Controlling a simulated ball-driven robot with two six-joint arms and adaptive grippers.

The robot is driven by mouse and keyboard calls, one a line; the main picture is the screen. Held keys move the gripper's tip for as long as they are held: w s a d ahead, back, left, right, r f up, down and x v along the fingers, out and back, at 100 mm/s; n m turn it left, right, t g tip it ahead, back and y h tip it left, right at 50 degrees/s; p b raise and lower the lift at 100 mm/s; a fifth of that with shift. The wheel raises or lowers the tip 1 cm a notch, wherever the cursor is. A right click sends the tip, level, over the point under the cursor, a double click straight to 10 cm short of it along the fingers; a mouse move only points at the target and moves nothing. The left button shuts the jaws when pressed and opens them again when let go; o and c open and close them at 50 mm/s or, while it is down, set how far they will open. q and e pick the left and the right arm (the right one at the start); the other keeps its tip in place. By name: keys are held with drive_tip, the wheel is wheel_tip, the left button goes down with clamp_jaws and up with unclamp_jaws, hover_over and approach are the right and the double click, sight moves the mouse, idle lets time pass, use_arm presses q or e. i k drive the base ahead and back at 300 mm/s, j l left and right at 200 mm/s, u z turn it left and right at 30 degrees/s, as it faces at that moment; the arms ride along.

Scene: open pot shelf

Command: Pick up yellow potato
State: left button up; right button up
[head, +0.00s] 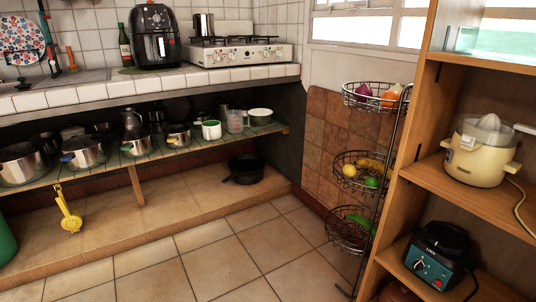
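A three-tier wire basket stand (353,187) stands right of centre against the tiled wall. Its middle basket holds a small round yellow item (349,170), a longer yellow item (372,165) behind it to the right, and a green round item (371,181). I cannot tell for certain which yellow item is the potato. The basket wires partly cover these items. Neither of my grippers shows in the head view.
The top basket holds a purple item (364,89) and an orange one (389,97). A wooden shelf unit (398,196) with a juicer (481,152) stands close on the right. Pots line the low shelf (104,160) at left. The tiled floor (230,262) is clear.

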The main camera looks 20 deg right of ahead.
sight(350, 170)
drive_tip(key=i+j, duration=0.15)
drive_tip(key=i, duration=0.55)
drive_tip(key=i+j+u, duration=0.1)
drive_tip(key=i, duration=0.65)
drive_tip(key=i+z, duration=0.4)
drive_tip(key=i+j+z, duration=0.15)
drive_tip(key=z, duration=0.25)
drive_tip(key=i+j+z, duration=0.2)
drive_tip(key=z, duration=0.2)
drive_tip(key=i+j+z, duration=0.2)
drive_tip(key=j+z, duration=0.2)
